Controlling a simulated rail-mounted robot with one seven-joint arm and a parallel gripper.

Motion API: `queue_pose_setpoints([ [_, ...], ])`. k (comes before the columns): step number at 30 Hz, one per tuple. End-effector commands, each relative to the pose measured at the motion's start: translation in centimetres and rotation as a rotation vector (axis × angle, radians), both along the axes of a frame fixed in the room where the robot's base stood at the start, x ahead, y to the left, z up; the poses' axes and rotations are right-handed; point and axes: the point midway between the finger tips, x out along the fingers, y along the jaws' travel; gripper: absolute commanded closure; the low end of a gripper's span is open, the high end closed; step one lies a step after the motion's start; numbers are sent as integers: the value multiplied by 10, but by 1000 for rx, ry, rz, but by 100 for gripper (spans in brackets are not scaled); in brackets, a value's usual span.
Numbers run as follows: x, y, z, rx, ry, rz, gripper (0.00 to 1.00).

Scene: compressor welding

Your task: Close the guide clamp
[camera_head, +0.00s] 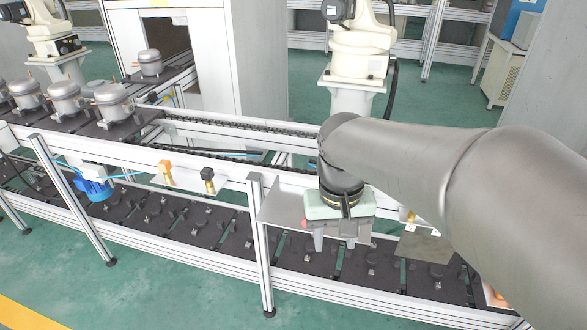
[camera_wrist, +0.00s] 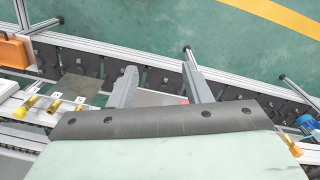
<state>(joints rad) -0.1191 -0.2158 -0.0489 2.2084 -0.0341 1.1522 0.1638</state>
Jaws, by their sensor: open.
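My gripper (camera_head: 334,242) hangs over the front rail of the conveyor in the head view, its two fingers apart and pointing down. In the wrist view my gripper (camera_wrist: 157,64) shows its two grey fingers spread, with nothing between them. I cannot identify the guide clamp for certain. A pale fixture with brass-coloured cylinders (camera_wrist: 54,104) lies left of the fingers in the wrist view. In the head view its brass and white part (camera_head: 407,215) shows just right of my gripper, mostly hidden by my arm. A flat metal plate (camera_head: 280,214) lies below and behind the fingers.
The conveyor's front rail (camera_head: 215,165) runs along the line. An orange-topped fitting (camera_head: 166,172) and a black-topped fitting (camera_head: 208,180) stand on its front side. Several compressors (camera_head: 113,101) sit at left. Another robot arm (camera_head: 358,50) stands behind. Green floor (camera_head: 150,270) is clear in front.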

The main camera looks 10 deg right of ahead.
Motion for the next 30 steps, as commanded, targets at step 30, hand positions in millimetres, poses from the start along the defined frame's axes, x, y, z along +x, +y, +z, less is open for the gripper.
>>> queue_pose_setpoints([
  [30, 137, 38, 27, -170, 43, -295, 56],
])
